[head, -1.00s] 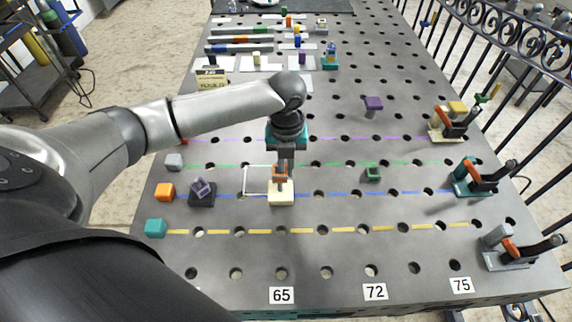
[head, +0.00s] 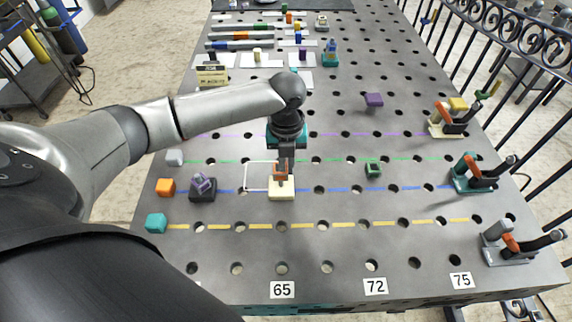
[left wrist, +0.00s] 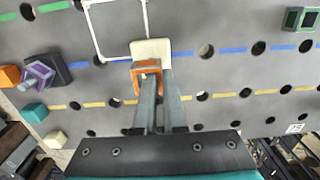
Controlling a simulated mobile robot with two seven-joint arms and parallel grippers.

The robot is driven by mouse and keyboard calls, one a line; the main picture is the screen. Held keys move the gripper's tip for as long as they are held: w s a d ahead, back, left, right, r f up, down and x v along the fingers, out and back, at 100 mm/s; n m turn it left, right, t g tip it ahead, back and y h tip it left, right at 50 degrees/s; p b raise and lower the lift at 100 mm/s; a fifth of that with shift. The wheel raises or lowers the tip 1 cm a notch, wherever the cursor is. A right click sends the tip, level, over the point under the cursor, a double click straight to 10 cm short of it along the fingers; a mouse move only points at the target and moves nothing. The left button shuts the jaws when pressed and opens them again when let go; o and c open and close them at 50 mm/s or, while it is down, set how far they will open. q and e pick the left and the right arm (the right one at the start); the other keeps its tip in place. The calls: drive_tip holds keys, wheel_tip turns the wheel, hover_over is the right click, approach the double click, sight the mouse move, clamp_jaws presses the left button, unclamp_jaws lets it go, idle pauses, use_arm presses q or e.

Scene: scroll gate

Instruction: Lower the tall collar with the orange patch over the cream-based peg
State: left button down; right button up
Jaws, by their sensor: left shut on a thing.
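My left gripper (head: 283,166) points down and is shut on a collar with an orange patch (head: 281,175). The collar is directly over the cream base (head: 283,193) of the peg. The left wrist view shows the orange part of the collar (left wrist: 146,66) at the fingertips and the cream base (left wrist: 151,46) just beyond it. The peg itself is hidden, so I cannot tell how far the collar is around it. My right gripper is not in view.
A dark block with a purple collar (head: 203,187) stands to the left. A white square outline (head: 256,164) borders the cream base. A green piece (head: 373,168) and a purple-topped piece (head: 373,101) stand right. Toggle clamps (head: 480,175) line the right edge.

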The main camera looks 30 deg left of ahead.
use_arm(q)
drive_tip(key=shift+s+d+f, duration=0.1)
drive_tip(key=shift+s+f, duration=0.1)
drive_tip(key=shift+f, duration=0.25)
drive_tip(key=shift+s+d+f, duration=0.1)
drive_tip(key=shift+s+f, duration=0.1)
drive_tip(key=shift+f, duration=0.2)
drive_tip(key=c, duration=0.9)
unclamp_jaws()
drive_tip(key=shift+w, duration=0.15)
drive_tip(key=shift+a, duration=0.1)
drive_tip(key=shift+r, duration=0.45)
drive_tip(key=r, duration=0.5)
drive_tip(key=r+p, duration=0.1)
drive_tip(key=r, duration=0.4)
drive_tip(key=r+p, duration=0.1)
drive_tip(key=r, duration=0.5)
drive_tip(key=shift+w+d, duration=0.25)
